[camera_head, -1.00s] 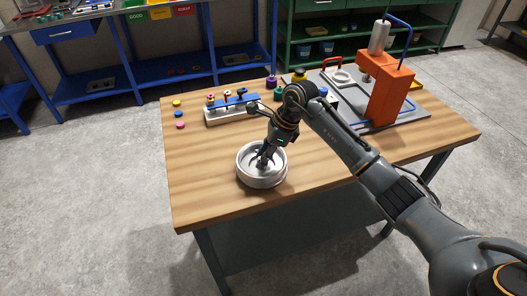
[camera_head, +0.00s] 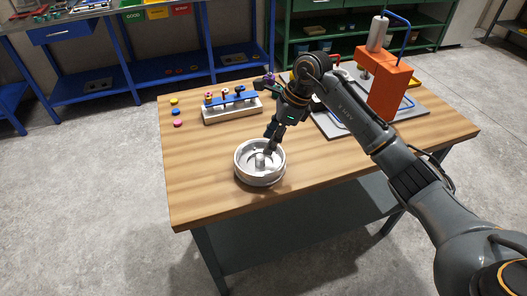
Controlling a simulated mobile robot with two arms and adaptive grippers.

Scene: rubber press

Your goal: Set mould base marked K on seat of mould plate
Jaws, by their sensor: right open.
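A round, light metal dish-like mould part (camera_head: 246,176), which looks like the mould plate, sits on the wooden table near its front left. A small pale metal piece (camera_head: 260,161) stands upright near the middle of it; this may be the mould base, but no letter K is readable. My right gripper (camera_head: 272,146) points down over the far right part of the dish, just above and beside the small piece, open and apart from it. Its fingertips are small in the picture. My left gripper is not in view.
A rack with coloured-topped tools (camera_head: 232,110) stands behind the dish. Several coloured discs (camera_head: 177,124) lie at the left edge. An orange press (camera_head: 391,88) stands on a grey plate at the back right. The table's front left (camera_head: 200,195) is clear.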

